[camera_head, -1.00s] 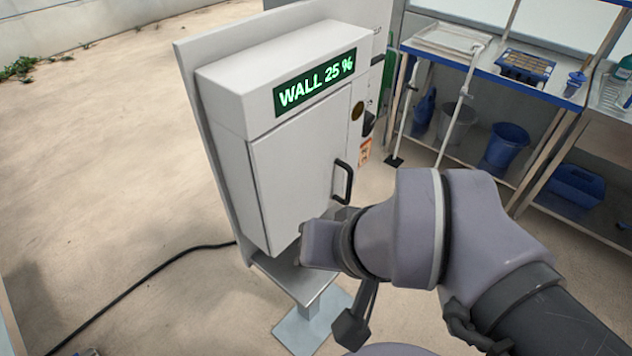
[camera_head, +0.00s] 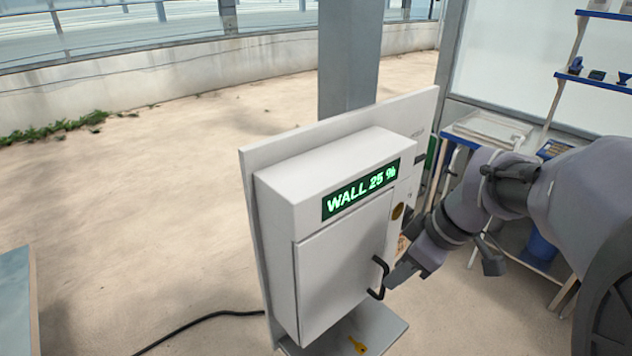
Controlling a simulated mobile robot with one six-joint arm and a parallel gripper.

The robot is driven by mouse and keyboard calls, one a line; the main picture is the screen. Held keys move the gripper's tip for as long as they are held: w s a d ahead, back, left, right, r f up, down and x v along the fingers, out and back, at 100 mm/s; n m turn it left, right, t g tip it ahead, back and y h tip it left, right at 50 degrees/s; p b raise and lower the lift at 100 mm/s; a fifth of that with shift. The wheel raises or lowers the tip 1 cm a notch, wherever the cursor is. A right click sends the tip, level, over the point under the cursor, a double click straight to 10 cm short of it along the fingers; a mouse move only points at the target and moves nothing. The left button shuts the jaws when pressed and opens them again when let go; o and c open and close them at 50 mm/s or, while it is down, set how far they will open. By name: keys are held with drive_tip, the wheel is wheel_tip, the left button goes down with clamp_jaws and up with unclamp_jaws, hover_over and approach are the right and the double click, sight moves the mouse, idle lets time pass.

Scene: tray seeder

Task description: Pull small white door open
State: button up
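The small white door (camera_head: 338,268) is on the front of a white cabinet (camera_head: 280,215) with a green "WALL 25 %" display (camera_head: 361,189). The door looks shut. Its black bar handle (camera_head: 377,277) stands upright at the door's right edge. My gripper (camera_head: 392,279) comes in from the right, with its fingertips at or very close to the handle. I cannot tell whether it touches the handle or how far its fingers are apart, as they are small and partly hidden.
A yellow object (camera_head: 357,345) lies on the metal shelf (camera_head: 390,333) below the cabinet. A black cable (camera_head: 205,317) runs left across the floor. A grey post (camera_head: 348,60) stands behind. Shelving (camera_head: 540,265) is at the right, behind my arm.

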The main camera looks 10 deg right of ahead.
sight(382, 295)
drive_tip(key=b+x, duration=0.1)
drive_tip(key=x, duration=0.5)
drive_tip(key=shift+w+f+b, duration=0.1)
drive_tip(key=shift+f+b, duration=0.05)
drive_tip(key=shift+b, duration=0.2)
clamp_jaws()
idle(0.9)
